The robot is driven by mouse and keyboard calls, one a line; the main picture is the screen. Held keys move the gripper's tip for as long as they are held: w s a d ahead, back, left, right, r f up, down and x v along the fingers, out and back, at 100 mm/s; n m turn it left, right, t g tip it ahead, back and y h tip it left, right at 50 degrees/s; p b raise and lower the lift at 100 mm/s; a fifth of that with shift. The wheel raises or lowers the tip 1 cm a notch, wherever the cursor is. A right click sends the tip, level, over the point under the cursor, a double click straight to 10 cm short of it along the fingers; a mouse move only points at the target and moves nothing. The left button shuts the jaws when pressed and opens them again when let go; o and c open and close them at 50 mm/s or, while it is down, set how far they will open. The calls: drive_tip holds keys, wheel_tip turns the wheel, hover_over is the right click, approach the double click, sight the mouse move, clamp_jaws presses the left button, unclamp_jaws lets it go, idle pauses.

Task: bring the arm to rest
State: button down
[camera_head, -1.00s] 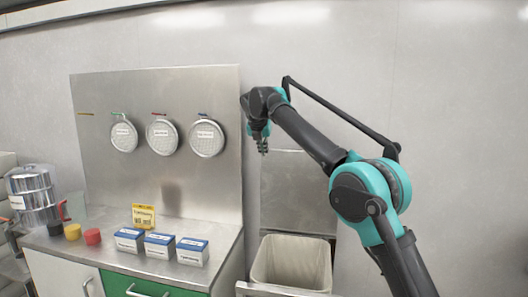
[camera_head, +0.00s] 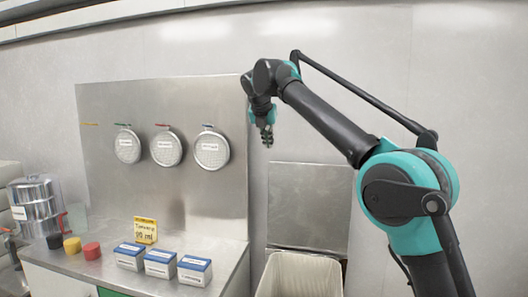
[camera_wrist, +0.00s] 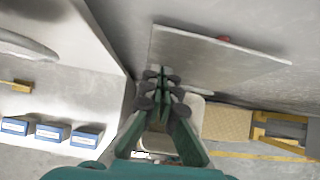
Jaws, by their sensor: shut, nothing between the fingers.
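My gripper (camera_head: 267,138) is at the end of my teal and black arm, raised in the air to the right of the steel back panel (camera_head: 165,185). Its fingers point down and are shut, with nothing between them. In the wrist camera view my gripper (camera_wrist: 160,88) shows in the middle, with its dark fingertips together. It hangs above and partly in front of a pale bin (camera_wrist: 195,112). It touches nothing that I can see.
The bin (camera_head: 300,275) stands right of the steel counter (camera_head: 190,252). On the counter are several blue-topped boxes (camera_head: 160,263), a yellow sign (camera_head: 145,230), coloured cylinders and a metal canister (camera_head: 33,205). Round sieves (camera_head: 211,151) hang on the panel. The air around the arm is clear.

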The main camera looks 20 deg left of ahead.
drive_tip(key=shift+d+r, duration=0.1)
drive_tip(key=shift+r, duration=0.35)
drive_tip(key=w+d+f+m+g+h, duration=0.1)
drive_tip(key=w+d+f+m, duration=0.2)
drive_tip(key=d+f+m, duration=0.35)
drive_tip(key=w+d+f+m, duration=0.3)
drive_tip(key=d, duration=0.7)
drive_tip(key=s+d+f+m+g, duration=0.1)
drive_tip(key=s+d+f+m, duration=0.1)
drive_tip(key=d+f+m, duration=0.45)
drive_tip(key=s+d+f+m, duration=0.1)
drive_tip(key=d+f+m, duration=0.3)
drive_tip(key=d+f, duration=0.55)
drive_tip(key=s+d+f+m, duration=0.5)
drive_tip(key=s+d, duration=0.1)
drive_tip(key=d, duration=0.3)
drive_tip(key=s+d+f+m, duration=0.4)
drive_tip(key=s+d+f, duration=0.2)
drive_tip(key=d, duration=0.2)
drive_tip(key=s+d+f+m, duration=0.3)
drive_tip(key=s+f, duration=0.3)
drive_tip(key=s, duration=0.2)
drive_tip(key=s+d+f+m+g, duration=0.1)
drive_tip(key=s+d+f+m, duration=0.3)
drive_tip(key=s+f+m, duration=0.2)
drive_tip(key=shift+s+d, duration=0.2)
drive_tip(key=shift+s, duration=0.7)
